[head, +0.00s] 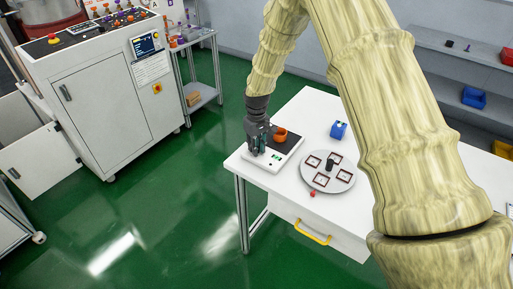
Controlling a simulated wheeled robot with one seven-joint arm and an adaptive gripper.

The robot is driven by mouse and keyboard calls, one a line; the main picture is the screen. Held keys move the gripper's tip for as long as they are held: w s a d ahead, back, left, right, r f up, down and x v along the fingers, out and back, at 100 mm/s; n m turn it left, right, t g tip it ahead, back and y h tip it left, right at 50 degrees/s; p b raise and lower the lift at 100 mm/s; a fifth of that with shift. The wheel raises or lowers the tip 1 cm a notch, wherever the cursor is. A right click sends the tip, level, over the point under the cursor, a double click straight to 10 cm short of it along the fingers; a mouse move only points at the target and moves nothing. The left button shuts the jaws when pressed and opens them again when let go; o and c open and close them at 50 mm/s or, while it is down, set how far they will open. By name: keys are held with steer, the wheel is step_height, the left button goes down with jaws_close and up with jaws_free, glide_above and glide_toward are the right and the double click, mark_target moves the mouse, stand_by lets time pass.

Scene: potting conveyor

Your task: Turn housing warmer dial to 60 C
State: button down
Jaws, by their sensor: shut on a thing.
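The housing warmer (277,168) is a low white unit with a dark top, on the left end of the white table. An orange ring-shaped part (281,134) sits at its back. A small green mark shows on its front panel. My gripper (259,148) points down at the left part of the warmer's panel. It is shut on what appears to be the dial. The fingers hide the dial, so its pointer and the temperature marks cannot be read.
A round grey plate (328,184) with several dark red square frames and a black post stands right of the warmer. A small red piece (312,194) lies near it. My arm covers the table's right side.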

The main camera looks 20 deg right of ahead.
steer(key=m, duration=0.4)
steer(key=shift+r+m, duration=0.1)
steer(key=shift+m, duration=0.2)
steer(key=m, duration=0.3)
steer(key=shift+m+b, duration=0.3)
steer(key=shift+b, duration=0.05)
steer(key=m, duration=0.4)
steer(key=shift+a+m, duration=0.1)
steer(key=shift+m, duration=1.9)
steer(key=c, duration=1.3)
jaws_free()
steer(key=shift+a, duration=0.15)
